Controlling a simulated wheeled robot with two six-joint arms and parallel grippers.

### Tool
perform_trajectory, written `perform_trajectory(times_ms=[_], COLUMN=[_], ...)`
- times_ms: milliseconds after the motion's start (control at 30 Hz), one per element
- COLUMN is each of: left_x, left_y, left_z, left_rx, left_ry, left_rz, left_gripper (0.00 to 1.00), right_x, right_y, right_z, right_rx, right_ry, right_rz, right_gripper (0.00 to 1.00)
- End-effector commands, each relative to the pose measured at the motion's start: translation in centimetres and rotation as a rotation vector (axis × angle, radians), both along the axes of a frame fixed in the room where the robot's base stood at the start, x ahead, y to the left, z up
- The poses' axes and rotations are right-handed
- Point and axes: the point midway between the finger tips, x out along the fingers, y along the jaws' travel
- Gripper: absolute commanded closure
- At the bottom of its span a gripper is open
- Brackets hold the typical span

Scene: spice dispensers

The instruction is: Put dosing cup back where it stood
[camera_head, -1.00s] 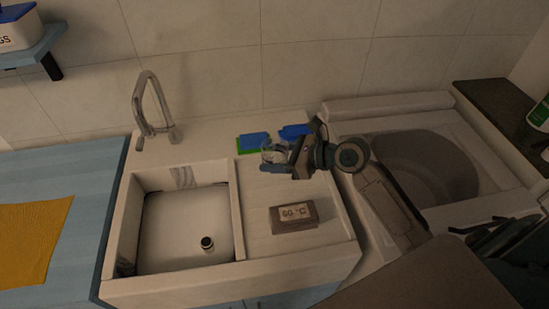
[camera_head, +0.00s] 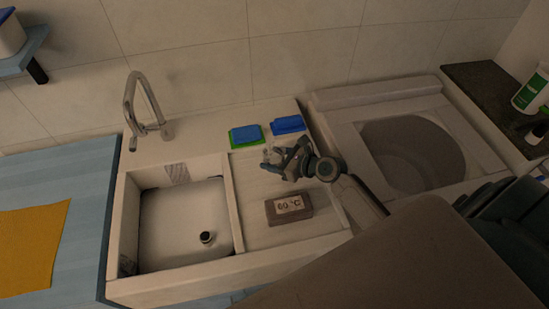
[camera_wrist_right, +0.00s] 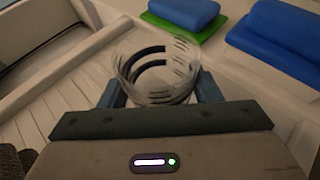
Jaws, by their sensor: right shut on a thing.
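The dosing cup (camera_wrist_right: 157,70) is clear, with faint markings on its wall. My right gripper (camera_wrist_right: 160,90) is shut on it, one finger on each side. In the head view the cup (camera_head: 269,155) shows small at the tip of the right gripper (camera_head: 273,160), over the ribbed drainboard (camera_head: 250,190) beside the sink. Whether the cup's base touches the drainboard cannot be told. My left gripper is not in view.
A blue sponge on a green one (camera_head: 246,134) and a blue sponge (camera_head: 288,124) lie just behind the cup. A brown block reading 60 °C (camera_head: 289,208) stands in front. The sink (camera_head: 185,225) is left, a round basin (camera_head: 410,152) right.

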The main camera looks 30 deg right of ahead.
Motion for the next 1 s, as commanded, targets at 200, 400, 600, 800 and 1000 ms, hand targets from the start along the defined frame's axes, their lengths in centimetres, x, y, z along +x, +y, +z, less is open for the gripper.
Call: perform_trajectory(times_ms=[200, 400, 600, 800, 1000], left_x=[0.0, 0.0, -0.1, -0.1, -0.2], left_y=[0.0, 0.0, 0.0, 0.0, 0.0], left_z=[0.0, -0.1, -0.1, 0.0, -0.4], left_rx=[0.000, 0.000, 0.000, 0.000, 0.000], left_ry=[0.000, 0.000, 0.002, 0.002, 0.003], left_rz=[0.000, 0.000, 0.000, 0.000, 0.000], left_gripper=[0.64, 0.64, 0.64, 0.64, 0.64], right_x=[0.0, 0.0, 0.0, 0.0, -2.0], right_y=[0.0, 0.0, 0.0, 0.0, -1.2], right_z=[0.0, -0.3, -0.3, 0.0, 0.8], right_rx=[0.001, 0.000, 0.000, 0.000, -0.005], right_ry=[-0.001, -0.001, -0.001, -0.001, 0.000], right_rz=[0.000, 0.001, 0.001, 0.001, 0.003], right_gripper=[0.69, 0.33, 0.21, 0.21, 0.21])
